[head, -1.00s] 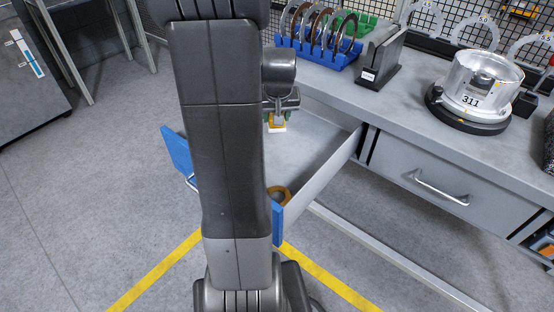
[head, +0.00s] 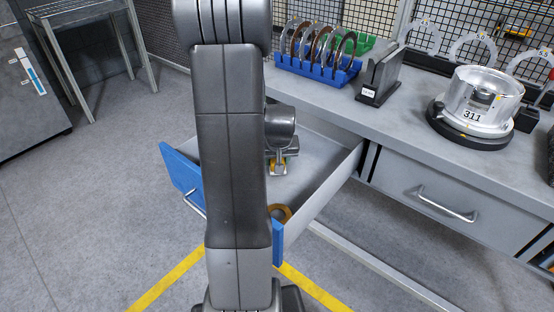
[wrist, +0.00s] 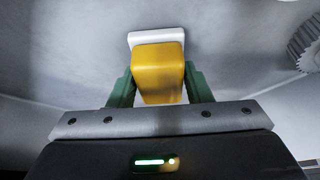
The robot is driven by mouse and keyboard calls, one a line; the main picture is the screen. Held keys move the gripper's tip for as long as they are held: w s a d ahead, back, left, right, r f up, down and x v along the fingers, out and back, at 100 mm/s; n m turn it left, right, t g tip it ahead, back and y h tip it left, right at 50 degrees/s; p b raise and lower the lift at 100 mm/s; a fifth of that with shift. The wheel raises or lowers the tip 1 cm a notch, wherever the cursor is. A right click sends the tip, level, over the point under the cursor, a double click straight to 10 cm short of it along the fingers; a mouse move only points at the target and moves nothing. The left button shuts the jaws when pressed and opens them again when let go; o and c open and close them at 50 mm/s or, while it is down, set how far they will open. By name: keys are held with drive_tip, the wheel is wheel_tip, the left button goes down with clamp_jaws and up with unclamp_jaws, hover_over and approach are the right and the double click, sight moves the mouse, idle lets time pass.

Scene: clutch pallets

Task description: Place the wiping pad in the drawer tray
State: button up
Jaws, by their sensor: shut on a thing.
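The wiping pad has a yellow block grip (wrist: 158,72) over a white base (wrist: 150,37). In the wrist view my gripper (wrist: 160,88) has its green fingers shut on the yellow block from both sides. In the head view the gripper (head: 280,164) and a bit of yellow (head: 279,169) show inside the outline of the open drawer tray (head: 328,192), which has grey walls and a blue front (head: 181,176). The pad is over the grey drawer floor; I cannot tell whether it touches it. My arm hides much of the drawer's left part.
A brass-coloured ring (head: 281,212) lies in the drawer's near corner. A grey ribbed part (wrist: 306,45) shows at the right of the wrist view. On the bench stand a blue rack (head: 318,70) of rings and a metal housing (head: 481,98). A closed drawer (head: 430,190) is to the right.

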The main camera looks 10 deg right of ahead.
drive_tip(key=shift+f, duration=0.1)
drive_tip(key=shift+f, duration=0.15)
drive_tip(key=o, duration=1)
drive_tip(key=shift+r, duration=0.35)
drive_tip(key=p+v, duration=0.2)
drive_tip(key=v, duration=0.9)
drive_tip(key=shift+s+r, duration=0.15)
drive_tip(key=shift+r, duration=0.25)
